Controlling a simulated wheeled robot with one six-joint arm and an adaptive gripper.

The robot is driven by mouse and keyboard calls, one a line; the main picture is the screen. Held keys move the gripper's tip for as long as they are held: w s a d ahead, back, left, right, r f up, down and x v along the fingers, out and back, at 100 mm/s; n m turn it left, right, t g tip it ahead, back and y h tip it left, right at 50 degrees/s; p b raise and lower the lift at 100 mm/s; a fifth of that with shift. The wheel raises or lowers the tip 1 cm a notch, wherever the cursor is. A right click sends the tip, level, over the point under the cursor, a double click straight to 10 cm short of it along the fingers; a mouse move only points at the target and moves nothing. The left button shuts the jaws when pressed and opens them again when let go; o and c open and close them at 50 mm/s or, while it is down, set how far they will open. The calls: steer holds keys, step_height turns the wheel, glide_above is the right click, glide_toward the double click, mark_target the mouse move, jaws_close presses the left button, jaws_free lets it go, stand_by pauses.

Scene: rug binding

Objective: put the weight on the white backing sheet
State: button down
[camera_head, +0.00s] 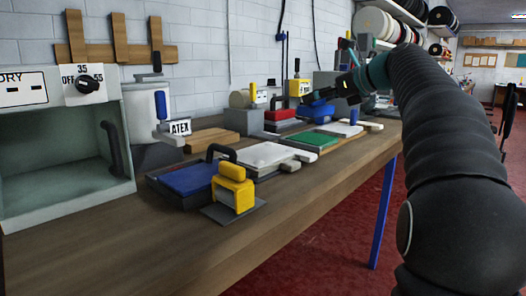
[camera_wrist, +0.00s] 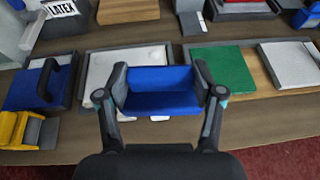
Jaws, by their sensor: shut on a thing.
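My gripper (camera_wrist: 160,87) is shut on a blue block, the weight (camera_wrist: 162,102), held crosswise between its two fingers. In the head view my gripper (camera_head: 332,94) is above the far part of the bench. A white sheet (camera_wrist: 98,68) lies on a board left of the weight; the weight hides its right part. It also shows in the head view (camera_head: 262,154). A second, greyer white sheet (camera_wrist: 290,62) lies at the right, past a green sheet (camera_wrist: 222,72). I cannot tell the exact height of the weight.
A blue pad with a dark handle (camera_head: 190,179) and a yellow tool (camera_head: 233,188) stand at the near left. A LATEX container (camera_head: 180,127), a wooden block (camera_head: 212,137) and coloured trays line the back. The front strip of the bench is clear.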

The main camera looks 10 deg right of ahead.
steer(key=shift+w+a+r+n+y, duration=0.1)
steer(key=shift+a+r+n+y, duration=0.1)
steer(key=shift+a, duration=0.4)
steer(key=shift+a+r+n+y, duration=0.1)
steer(key=shift+a+n+y, duration=0.1)
steer(key=shift+a, duration=0.35)
steer(key=b, duration=0.2)
glide_above(265, 153)
step_height(265, 153, down, 7)
steer(key=shift+r, duration=0.1)
steer(key=shift+f+b, duration=0.85)
steer(key=shift+f, duration=1.2)
steer(key=shift+d+f, duration=0.1)
steer(key=shift+c, duration=0.8)
jaws_free()
steer(key=shift+f+g, duration=0.15)
steer(key=shift+g, duration=0.15)
steer(key=shift+d+r, duration=0.15)
steer(key=shift+r, duration=0.1)
steer(key=v, duration=1.1)
steer(key=shift+s+p, duration=0.3)
steer(key=shift+s, duration=0.1)
